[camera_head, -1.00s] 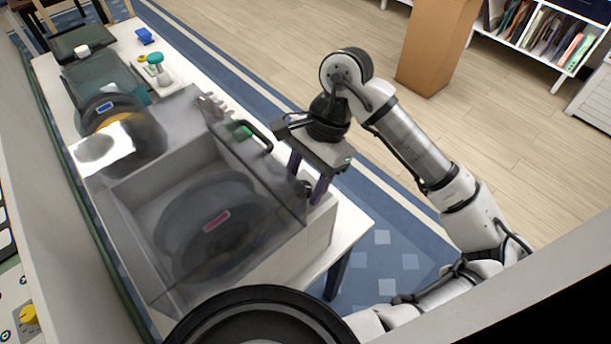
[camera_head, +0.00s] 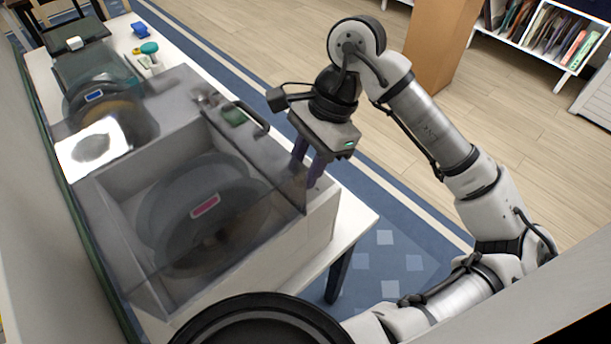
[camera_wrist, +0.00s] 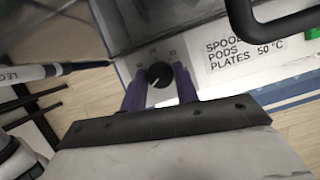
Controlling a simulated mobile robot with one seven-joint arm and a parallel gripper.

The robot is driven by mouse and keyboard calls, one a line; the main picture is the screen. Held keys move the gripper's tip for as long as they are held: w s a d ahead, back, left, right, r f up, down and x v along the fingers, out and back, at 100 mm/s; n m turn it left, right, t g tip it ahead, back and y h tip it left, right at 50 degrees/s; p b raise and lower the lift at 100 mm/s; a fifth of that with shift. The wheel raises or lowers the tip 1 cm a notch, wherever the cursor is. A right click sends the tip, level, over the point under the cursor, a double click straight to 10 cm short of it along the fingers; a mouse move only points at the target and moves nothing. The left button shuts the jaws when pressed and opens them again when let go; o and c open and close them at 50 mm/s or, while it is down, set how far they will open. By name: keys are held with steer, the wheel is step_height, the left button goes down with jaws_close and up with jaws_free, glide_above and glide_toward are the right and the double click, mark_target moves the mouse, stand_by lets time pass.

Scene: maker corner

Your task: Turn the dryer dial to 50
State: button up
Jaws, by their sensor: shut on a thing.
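The dryer (camera_head: 318,232) is a pale box with a clear lid, standing on the white table. Its small black dial (camera_wrist: 159,74) is on the front face in the wrist view, with a scale of small numbers around it. A light mark shows on the dial, but I cannot read its setting surely. My gripper (camera_wrist: 160,90) has its two purple fingers on either side of the dial, shut on it. In the head view my gripper (camera_head: 309,170) is at the dryer's right face, and the fingers hide the dial. A label (camera_wrist: 245,48) beside it reads "SPOOLS PODS PLATES 50 °C".
A black lid handle (camera_head: 252,117) stands out close to my gripper; it also shows in the wrist view (camera_wrist: 270,30). A dark spool (camera_head: 200,212) sits inside the dryer. Other items stand along the table behind. The floor to the right is open, with a cardboard box (camera_head: 438,48) farther off.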

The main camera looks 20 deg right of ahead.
steer(key=shift+f+m+t+b, duration=0.25)
steer(key=shift+m+b, duration=0.3)
steer(key=shift+b, duration=0.7)
steer(key=shift+f+m+t+b, duration=0.1)
steer(key=shift+m+t+b, duration=0.15)
steer(key=shift+m+b, duration=0.65)
steer(key=m+b, duration=0.1)
steer(key=b, duration=0.3)
steer(key=shift+s+m+t, duration=0.1)
steer(key=shift+m+t, duration=0.15)
steer(key=shift+t, duration=0.15)
steer(key=m+b, duration=0.2)
steer(key=m+t+b, duration=0.1)
steer(key=b, duration=0.1)
steer(key=shift+s+r+m, duration=0.1)
steer(key=shift+r+m, duration=0.2)
steer(key=shift+m, duration=0.1)
steer(key=shift+t+b, duration=0.3)
steer(key=shift+h, duration=0.3)
steer(key=o, duration=1)
steer(key=shift+c, duration=0.2)
steer(key=shift+r, duration=0.1)
steer(key=v, duration=1.3)
steer(key=shift+r+p, duration=0.35)
steer(key=shift+p, duration=0.1)
steer(key=shift+d, duration=0.15)
